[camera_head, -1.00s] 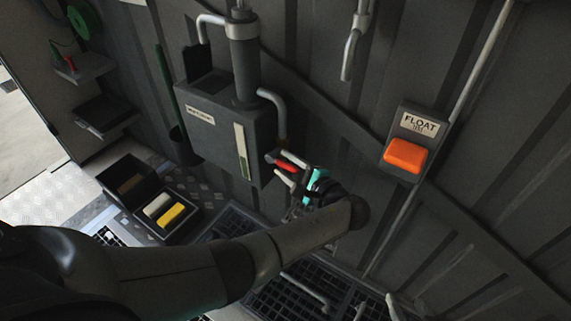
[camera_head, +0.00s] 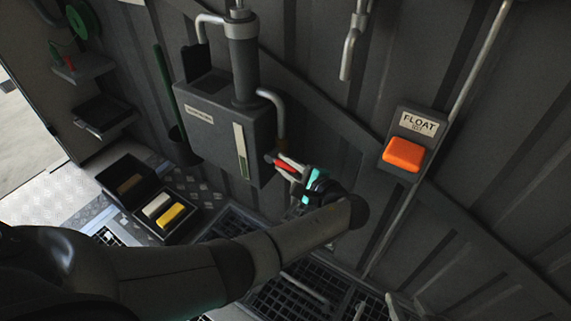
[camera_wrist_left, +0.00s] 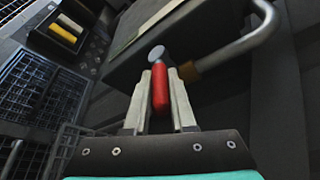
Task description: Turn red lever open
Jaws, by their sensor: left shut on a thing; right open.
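The red lever (camera_head: 286,167) sticks out at the lower right of the grey wall-mounted tank (camera_head: 222,128), below a bent pipe. In the left wrist view the red lever (camera_wrist_left: 160,90) lies lengthwise between the fingers, with a round pale metal end beyond it. My left gripper (camera_head: 290,168) is shut on the red lever; its pale fingers (camera_wrist_left: 160,92) lie along both sides of it. The tip of my right gripper (camera_head: 392,306) seems to show at the bottom edge of the head view; its opening is hard to make out there.
An orange float switch (camera_head: 404,154) is on the wall to the right. An open black box (camera_head: 118,172) with white and yellow blocks stands on the floor at left. Floor grating (camera_head: 275,300) lies below. A bent pipe (camera_wrist_left: 235,45) runs close beside the lever.

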